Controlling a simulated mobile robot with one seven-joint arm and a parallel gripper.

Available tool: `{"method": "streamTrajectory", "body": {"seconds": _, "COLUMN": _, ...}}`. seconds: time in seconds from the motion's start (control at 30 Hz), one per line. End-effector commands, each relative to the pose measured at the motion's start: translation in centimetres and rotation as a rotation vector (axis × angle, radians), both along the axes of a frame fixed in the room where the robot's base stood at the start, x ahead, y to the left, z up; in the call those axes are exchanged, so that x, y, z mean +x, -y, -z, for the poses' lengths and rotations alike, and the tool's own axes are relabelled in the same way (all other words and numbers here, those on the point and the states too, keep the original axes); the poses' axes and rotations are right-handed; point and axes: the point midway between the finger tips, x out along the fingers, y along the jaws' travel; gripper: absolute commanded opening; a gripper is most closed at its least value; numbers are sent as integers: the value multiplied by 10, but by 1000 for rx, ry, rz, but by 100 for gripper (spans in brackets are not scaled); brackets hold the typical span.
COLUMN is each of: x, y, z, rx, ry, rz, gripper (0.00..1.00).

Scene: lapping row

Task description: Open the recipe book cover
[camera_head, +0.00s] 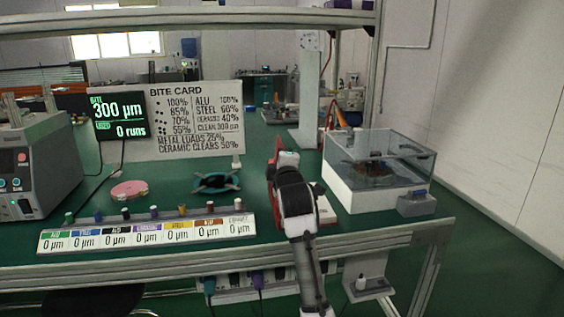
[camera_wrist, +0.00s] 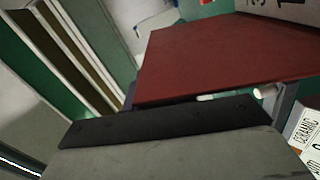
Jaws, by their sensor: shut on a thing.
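The recipe book shows in the head view as a red cover (camera_head: 274,157) that stands raised, with red and pale parts to the right of my arm. My arm hides most of the book. In the wrist view the red cover (camera_wrist: 235,55) fills the upper right as a tilted panel. My gripper (camera_head: 287,160) is at the cover and shut on it. In the wrist view a dark finger pad (camera_wrist: 165,122) lies just below the cover's lower edge; the exact grip is hidden.
A clear-walled tank (camera_head: 350,165) stands close to the book's right. A teal stand (camera_head: 214,182) and a pink disc (camera_head: 129,190) lie to the left. A labelled strip (camera_head: 150,235) runs along the front edge. A bite card board (camera_head: 195,120) stands behind.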

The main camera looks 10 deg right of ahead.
Motion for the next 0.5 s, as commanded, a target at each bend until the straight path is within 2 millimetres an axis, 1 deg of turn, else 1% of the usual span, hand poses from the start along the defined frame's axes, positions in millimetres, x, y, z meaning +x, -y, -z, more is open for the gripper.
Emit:
{"method": "streamTrajectory", "body": {"seconds": 0.13, "x": 0, "y": 0, "z": -1, "rx": 1, "ry": 1, "rz": 0, "gripper": 0}}
{"method": "streamTrajectory", "body": {"seconds": 0.17, "x": 0, "y": 0, "z": -1, "rx": 1, "ry": 1, "rz": 0, "gripper": 29}}
{"method": "streamTrajectory", "body": {"seconds": 0.3, "x": 0, "y": 0, "z": 0, "rx": 1, "ry": 1, "rz": 0, "gripper": 48}}
{"method": "streamTrajectory", "body": {"seconds": 0.33, "x": 0, "y": 0, "z": 0, "rx": 1, "ry": 1, "rz": 0, "gripper": 49}}
{"method": "streamTrajectory", "body": {"seconds": 0.5, "x": 0, "y": 0, "z": 0, "rx": 1, "ry": 0, "rz": 0, "gripper": 49}}
